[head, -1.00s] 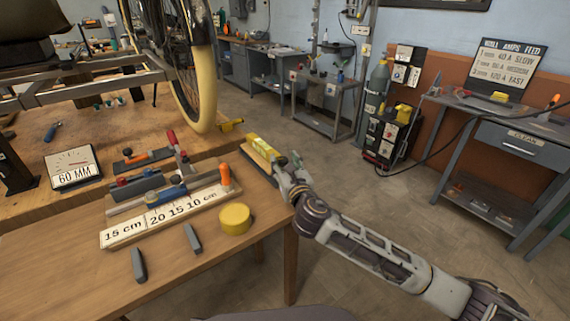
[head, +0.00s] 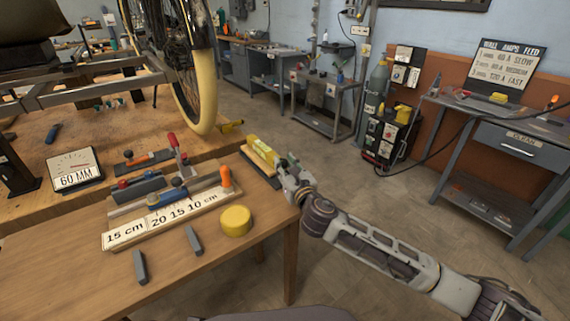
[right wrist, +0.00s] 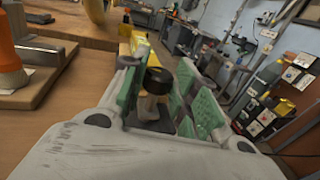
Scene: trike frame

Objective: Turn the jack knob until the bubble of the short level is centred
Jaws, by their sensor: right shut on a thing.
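The short level, a yellow bar (head: 262,150) on a dark-edged wooden base, lies at the right end of the near table. It also shows in yellow beyond the fingers in the right wrist view (right wrist: 139,44). Its bubble is too small to make out. My right gripper (head: 286,168) is at the near right end of this level. In the right wrist view its green-padded fingers (right wrist: 160,92) are shut around the jack knob, which has a black top (right wrist: 157,80) and a paler stem. The fingers partly hide the knob. My left gripper is in neither view.
Left of the level are an orange-handled tool (head: 226,178), a board with centimetre labels (head: 165,217), a yellow round tin (head: 236,220) and two grey blocks (head: 140,266). A dial card reading 60 MM (head: 75,170) stands further left. Floor right of the table is open.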

